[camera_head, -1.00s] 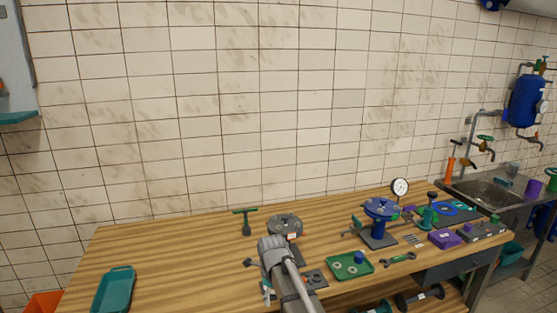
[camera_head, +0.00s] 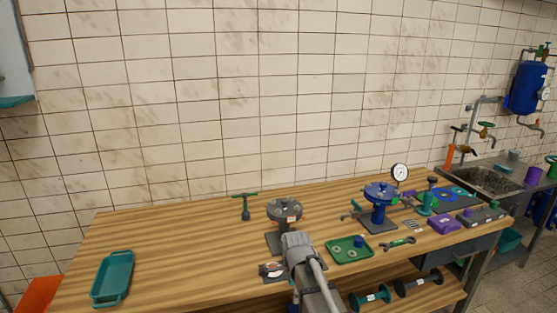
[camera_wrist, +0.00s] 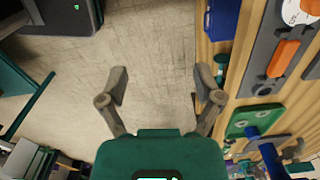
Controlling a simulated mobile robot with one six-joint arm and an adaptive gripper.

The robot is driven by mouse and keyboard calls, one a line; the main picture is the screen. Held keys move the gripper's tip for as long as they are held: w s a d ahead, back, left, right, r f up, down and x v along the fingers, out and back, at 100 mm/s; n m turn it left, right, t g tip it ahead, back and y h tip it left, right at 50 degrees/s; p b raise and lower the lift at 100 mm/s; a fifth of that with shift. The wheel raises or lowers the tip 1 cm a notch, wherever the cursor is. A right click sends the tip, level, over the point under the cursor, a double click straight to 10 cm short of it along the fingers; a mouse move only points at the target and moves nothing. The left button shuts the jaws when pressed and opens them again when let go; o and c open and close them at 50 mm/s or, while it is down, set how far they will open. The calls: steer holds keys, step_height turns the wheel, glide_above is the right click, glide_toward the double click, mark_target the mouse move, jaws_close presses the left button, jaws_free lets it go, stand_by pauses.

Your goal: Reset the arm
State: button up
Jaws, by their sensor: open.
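My gripper (camera_wrist: 162,82) shows in the wrist view with its two grey fingers spread wide and nothing between them. It is over bare floor, beside the edge of the wooden workbench (camera_wrist: 215,125). In the head view my arm rises at the front edge of the workbench (camera_head: 180,245), in front of a grey flanged fitting (camera_head: 284,210) on a stand. The gripper itself is hidden or cut off there.
A green tray (camera_head: 338,259) lies right of my arm, with a wrench (camera_head: 400,243) beside it. A blue flanged valve (camera_head: 379,194) and a pressure gauge (camera_head: 399,173) stand behind. A teal tray (camera_head: 125,262) lies far left; the bench between is mostly clear.

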steer(key=s+d+f+n+b, duration=0.5)
steer(key=s+d+n, duration=0.5)
steer(key=n, duration=0.6)
steer(key=shift+d+f+b, duration=0.4)
steer(key=shift+d+f, duration=0.2)
steer(key=shift+d, duration=0.6)
